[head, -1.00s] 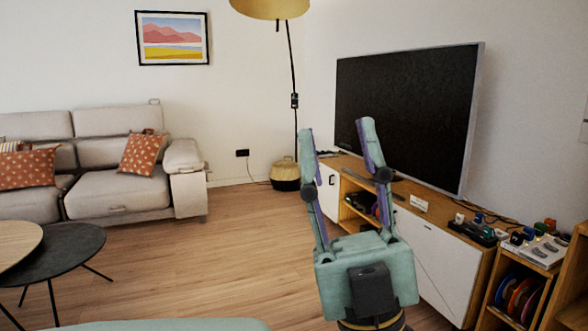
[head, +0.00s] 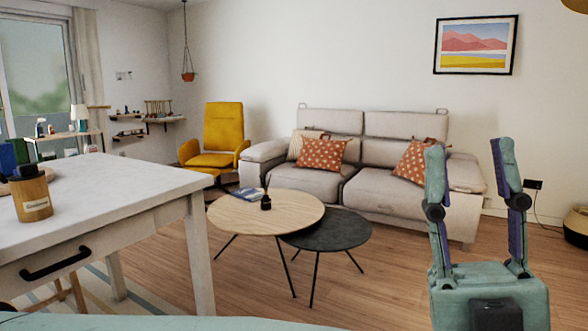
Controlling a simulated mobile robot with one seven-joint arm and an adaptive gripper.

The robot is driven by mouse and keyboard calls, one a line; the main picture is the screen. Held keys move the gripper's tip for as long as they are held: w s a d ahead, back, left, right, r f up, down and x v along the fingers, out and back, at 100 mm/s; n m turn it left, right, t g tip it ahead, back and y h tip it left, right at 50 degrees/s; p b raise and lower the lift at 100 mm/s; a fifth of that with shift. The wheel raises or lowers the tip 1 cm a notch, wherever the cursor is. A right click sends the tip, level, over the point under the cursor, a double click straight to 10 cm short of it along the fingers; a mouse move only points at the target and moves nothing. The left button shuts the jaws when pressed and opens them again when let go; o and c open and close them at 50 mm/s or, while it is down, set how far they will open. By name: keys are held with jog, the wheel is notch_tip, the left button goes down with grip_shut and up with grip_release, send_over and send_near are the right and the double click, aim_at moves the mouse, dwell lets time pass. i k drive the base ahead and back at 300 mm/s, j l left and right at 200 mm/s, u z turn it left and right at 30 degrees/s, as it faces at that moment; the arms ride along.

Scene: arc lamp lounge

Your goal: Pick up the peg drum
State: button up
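A wooden drum-shaped container (head: 33,195) with a pale label and a dark top stands upright on the white table (head: 120,182) at the left. It may be the peg drum; its label is too small to read. My gripper (head: 469,155) is raised at the right of the picture, in front of the sofa. Its two fingers are spread wide with nothing between them. It is far to the right of the container and apart from it.
A round wooden coffee table (head: 262,220) and a lower dark one (head: 335,232) stand mid-room before the sofa (head: 375,190). A yellow armchair (head: 221,135) is behind. Wood floor is clear between the white table and coffee tables.

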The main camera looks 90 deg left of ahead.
aim_at(31, 198)
jog(key=u, duration=4.05)
jog(key=i+l+z, duration=0.15)
jog(key=i+l, duration=0.2)
jog(key=l, duration=0.15)
jog(key=i+l+z, duration=0.15)
jog(key=i+l, duration=0.25)
jog(key=j, duration=0.3)
jog(key=i+j, duration=0.1)
jog(key=j, duration=0.2)
